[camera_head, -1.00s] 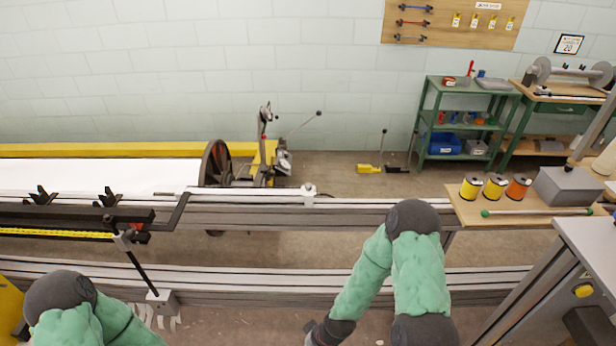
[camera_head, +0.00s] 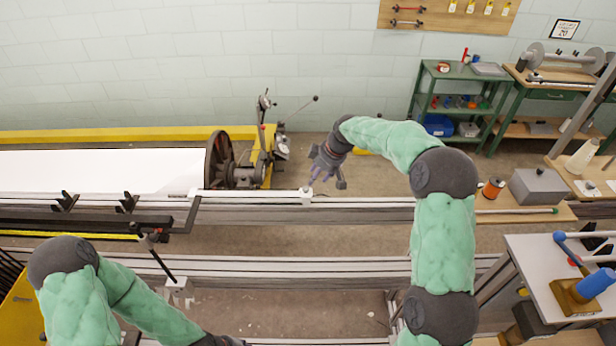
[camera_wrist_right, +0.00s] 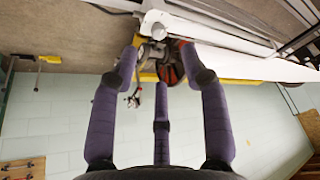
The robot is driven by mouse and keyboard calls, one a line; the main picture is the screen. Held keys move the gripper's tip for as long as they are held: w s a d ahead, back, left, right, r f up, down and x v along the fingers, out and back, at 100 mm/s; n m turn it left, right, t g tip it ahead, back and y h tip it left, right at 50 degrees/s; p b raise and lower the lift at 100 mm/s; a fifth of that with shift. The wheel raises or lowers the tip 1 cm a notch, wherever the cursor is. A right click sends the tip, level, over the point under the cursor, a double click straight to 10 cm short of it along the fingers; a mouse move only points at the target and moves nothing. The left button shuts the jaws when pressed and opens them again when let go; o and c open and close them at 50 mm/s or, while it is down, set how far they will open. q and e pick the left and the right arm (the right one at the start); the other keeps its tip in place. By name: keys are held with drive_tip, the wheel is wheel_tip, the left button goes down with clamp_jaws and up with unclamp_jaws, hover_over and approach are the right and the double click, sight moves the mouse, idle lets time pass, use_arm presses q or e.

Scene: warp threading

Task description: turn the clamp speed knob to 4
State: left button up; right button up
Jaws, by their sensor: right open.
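My right gripper (camera_head: 325,172) is open and empty, reaching over the upper rail, close to a white fitting (camera_head: 306,194) on that rail. In the right wrist view its purple fingers (camera_wrist_right: 160,66) are spread, with nothing between them. The white rounded fitting (camera_wrist_right: 155,26) shows beyond the fingertips, apart from them. I cannot tell whether this is the clamp speed knob; no number or dial is readable. My left arm comes in at the lower left, and its gripper is cut off by the bottom edge.
A dark wheel (camera_head: 219,160) and a yellow-based stand with levers (camera_head: 265,140) are left of my right gripper. Long grey rails (camera_head: 370,214) cross the view. A green shelf (camera_head: 428,95) and a bench with an orange spool (camera_head: 492,188) stand to the right.

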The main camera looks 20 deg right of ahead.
sight(306, 188)
drive_tip(key=x, duration=0.9)
drive_tip(key=shift+w, duration=0.45)
clamp_jaws()
